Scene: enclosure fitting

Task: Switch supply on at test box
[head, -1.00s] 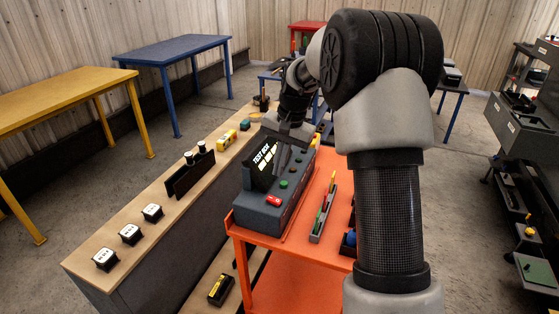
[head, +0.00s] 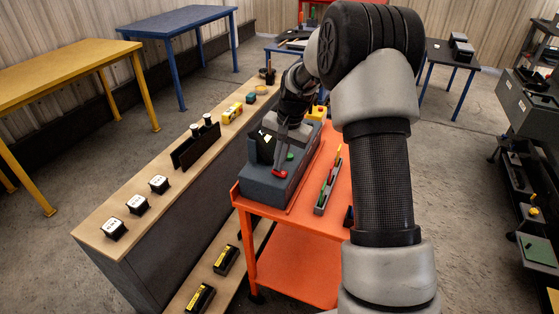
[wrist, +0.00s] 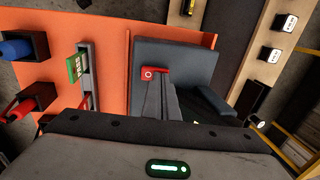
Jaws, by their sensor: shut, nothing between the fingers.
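The test box (head: 265,186) is a dark grey case with a sloped black panel, standing on the orange cart (head: 244,203). A red rocker switch (head: 280,173) sits at its near end, and a green button (head: 290,156) lies behind it. My gripper (head: 279,167) is shut and empty, with its fingertips right at the red switch. In the wrist view the fingertips (wrist: 153,82) reach the red switch (wrist: 150,73), which shows a white ring mark. I cannot tell whether they press it. My gripper hides part of the panel and its label.
A narrow tray with coloured tools (head: 329,182) lies right of the box on the cart. A wooden bench (head: 100,213) to the left carries several white-faced sockets (head: 159,184) and a dark holder (head: 196,146). Yellow-labelled black packs (head: 226,260) lie on its lower shelf.

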